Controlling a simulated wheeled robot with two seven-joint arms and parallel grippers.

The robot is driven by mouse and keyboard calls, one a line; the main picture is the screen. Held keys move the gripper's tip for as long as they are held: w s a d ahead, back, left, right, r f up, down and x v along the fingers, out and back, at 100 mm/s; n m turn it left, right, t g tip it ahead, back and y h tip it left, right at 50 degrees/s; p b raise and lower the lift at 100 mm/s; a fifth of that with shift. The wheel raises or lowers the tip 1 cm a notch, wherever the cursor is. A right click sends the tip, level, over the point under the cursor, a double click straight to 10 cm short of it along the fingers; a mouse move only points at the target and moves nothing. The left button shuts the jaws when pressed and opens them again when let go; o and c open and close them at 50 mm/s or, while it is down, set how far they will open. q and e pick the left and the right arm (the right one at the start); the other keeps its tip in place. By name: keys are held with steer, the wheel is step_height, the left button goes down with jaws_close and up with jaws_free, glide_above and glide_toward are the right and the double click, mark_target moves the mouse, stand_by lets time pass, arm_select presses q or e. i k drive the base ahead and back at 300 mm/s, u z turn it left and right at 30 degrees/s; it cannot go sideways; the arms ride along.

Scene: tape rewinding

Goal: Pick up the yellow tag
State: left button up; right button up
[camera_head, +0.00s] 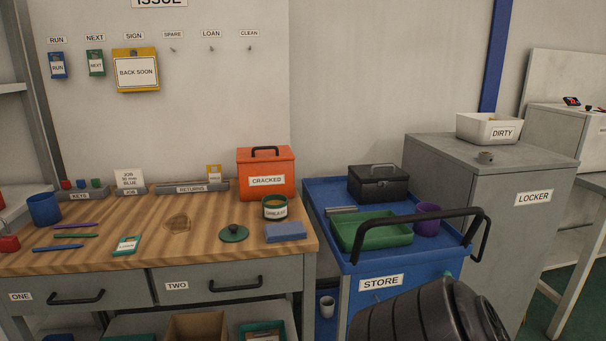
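A small yellow tag (214,173) with a white label stands upright at the right end of the grey RETURNS rack (189,188), at the back of the wooden workbench. Its label is too small to read surely. A larger yellow BACK SOON sign (135,78) hangs on the wall under SIGN. A blue tag (57,65) hangs under RUN and a green tag (95,63) under NEXT. A teal-and-white tag (126,245) lies flat on the bench. Neither of my grippers is in view.
An orange CRACKED box (266,174) stands just right of the yellow tag. In front are a labelled jar (275,207), a green lid (234,233) and a blue block (286,232). Pens (76,235) and a blue cup (44,209) are at left. A blue STORE cart (376,282) adjoins the bench.

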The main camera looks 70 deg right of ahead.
mark_target(213, 177)
steer(key=z, duration=2.35)
